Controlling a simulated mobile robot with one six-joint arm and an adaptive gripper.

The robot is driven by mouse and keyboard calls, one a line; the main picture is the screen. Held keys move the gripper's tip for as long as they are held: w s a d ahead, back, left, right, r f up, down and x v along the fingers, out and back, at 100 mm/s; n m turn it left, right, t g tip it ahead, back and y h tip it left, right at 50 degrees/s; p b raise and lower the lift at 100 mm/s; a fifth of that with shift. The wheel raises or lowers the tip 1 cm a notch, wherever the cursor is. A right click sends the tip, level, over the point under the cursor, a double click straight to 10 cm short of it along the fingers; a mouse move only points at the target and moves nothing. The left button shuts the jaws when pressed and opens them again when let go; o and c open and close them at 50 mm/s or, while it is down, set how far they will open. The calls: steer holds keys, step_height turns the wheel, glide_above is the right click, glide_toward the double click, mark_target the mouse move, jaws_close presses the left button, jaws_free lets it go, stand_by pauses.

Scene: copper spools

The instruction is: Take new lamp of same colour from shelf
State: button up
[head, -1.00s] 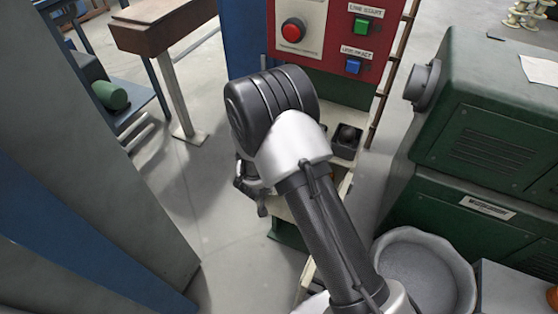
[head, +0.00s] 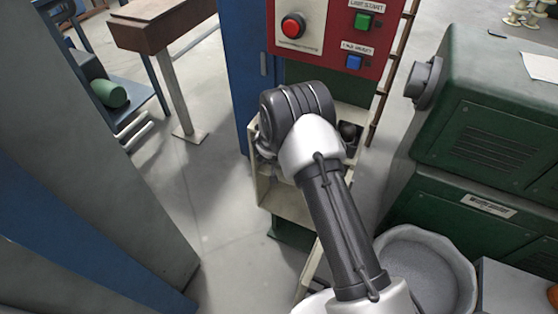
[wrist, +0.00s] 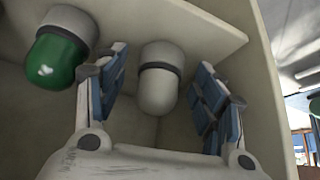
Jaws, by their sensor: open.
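In the wrist view a green lamp (wrist: 56,58) with a grey base is in the shelf compartment at the upper left. A white lamp (wrist: 159,85) with a dark band and pale base is at the upper middle. My gripper (wrist: 164,88) is open, its blue-padded fingers on either side of the white lamp. I cannot tell whether they touch it. The shelf (wrist: 195,27) surrounds both lamps. In the head view my arm hides the gripper and the lamps; the cream shelf (head: 288,205) shows below my wrist.
A red control panel (head: 328,28) with red, green and blue buttons is above the shelf. A green machine (head: 480,140) and a round grey tub (head: 428,262) are on the right. A dark container (head: 350,135) is beside my wrist. Open floor (head: 215,215) lies left of the shelf.

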steer(key=shift+c, duration=0.2)
steer(key=c, duration=1.1)
steer(key=shift+r+p, duration=0.15)
steer(key=shift+p, duration=0.15)
